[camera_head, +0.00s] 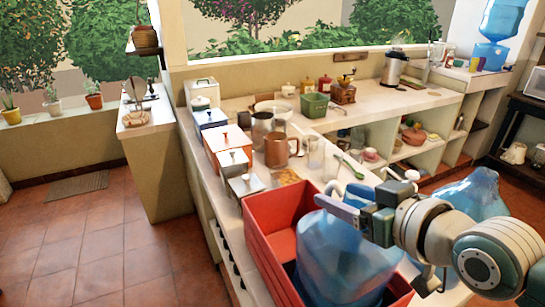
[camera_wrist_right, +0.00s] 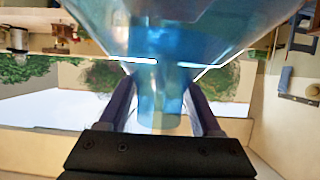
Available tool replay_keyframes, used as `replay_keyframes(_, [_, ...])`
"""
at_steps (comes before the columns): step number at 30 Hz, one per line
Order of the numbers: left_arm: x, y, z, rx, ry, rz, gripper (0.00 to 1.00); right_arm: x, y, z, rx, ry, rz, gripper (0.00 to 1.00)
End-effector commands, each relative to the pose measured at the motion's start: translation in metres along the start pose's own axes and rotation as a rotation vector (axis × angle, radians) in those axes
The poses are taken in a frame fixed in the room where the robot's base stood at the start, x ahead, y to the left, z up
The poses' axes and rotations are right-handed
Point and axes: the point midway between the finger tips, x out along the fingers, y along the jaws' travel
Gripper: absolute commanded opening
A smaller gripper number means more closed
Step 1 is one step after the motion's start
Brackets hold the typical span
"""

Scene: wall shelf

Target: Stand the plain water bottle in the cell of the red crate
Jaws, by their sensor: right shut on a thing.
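A large translucent blue water bottle (camera_head: 345,255) is upright over the near part of the red crate (camera_head: 262,238). Its lower end runs out of the head view, so I cannot tell whether it rests on the crate's floor. My right gripper (camera_head: 345,203) is shut on the bottle's neck at the top. In the right wrist view, the bottle neck (camera_wrist_right: 158,100) sits between the two fingers (camera_wrist_right: 160,112), with the wider body beyond it. My left gripper is not in view.
A second blue bottle (camera_head: 480,190) stands behind my right arm. A green container (camera_head: 314,105) stands further back.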

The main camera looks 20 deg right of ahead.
Motion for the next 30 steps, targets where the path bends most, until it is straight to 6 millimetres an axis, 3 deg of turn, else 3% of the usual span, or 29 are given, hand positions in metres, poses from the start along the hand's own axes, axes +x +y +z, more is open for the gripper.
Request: replay_keyframes(30, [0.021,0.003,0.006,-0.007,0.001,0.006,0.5,0.01,0.0,0.024,-0.001,0.002,0.0,0.0])
